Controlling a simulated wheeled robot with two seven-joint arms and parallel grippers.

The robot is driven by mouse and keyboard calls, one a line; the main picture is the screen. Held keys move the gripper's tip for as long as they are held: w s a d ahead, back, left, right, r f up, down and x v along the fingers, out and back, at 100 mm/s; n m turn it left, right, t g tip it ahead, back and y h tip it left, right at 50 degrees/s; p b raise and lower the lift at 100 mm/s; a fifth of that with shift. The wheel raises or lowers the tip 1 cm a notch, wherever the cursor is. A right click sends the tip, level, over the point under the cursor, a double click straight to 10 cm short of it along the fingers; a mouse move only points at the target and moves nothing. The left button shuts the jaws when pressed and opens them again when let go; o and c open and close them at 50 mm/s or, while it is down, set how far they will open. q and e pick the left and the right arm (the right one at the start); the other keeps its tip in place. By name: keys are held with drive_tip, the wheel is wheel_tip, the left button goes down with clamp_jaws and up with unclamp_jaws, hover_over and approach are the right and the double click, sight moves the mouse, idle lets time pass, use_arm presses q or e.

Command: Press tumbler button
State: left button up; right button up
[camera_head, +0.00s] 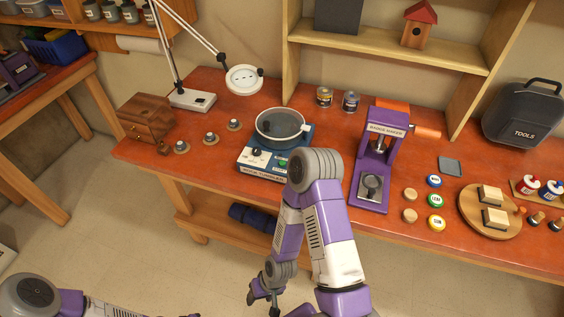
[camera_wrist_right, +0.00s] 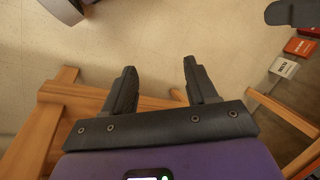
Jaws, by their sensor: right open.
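The tumbler (camera_head: 265,148) is a blue machine with a round, grey-lidded drum on the red-brown workbench. Its front panel has a dark knob and a small green button (camera_head: 283,163). My right gripper (camera_head: 264,298) hangs low in front of the bench, below the tabletop and well away from the tumbler. In the wrist view my right gripper (camera_wrist_right: 160,82) has its two dark fingers apart with nothing between them. My right forearm rises just right of the tumbler, its grey joint close to the panel's right side in the picture. My left arm shows at the lower left; its gripper is not visible.
A purple badge maker (camera_head: 371,165) stands right of the tumbler. A magnifier lamp (camera_head: 243,79), a wooden box (camera_head: 150,117) and small round pieces are to the left. Two cans (camera_head: 324,97) stand behind. The workbench (camera_head: 330,130) has a lower shelf; wooden bench parts show beneath my right gripper.

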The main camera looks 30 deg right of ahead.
clamp_jaws()
idle(1.5)
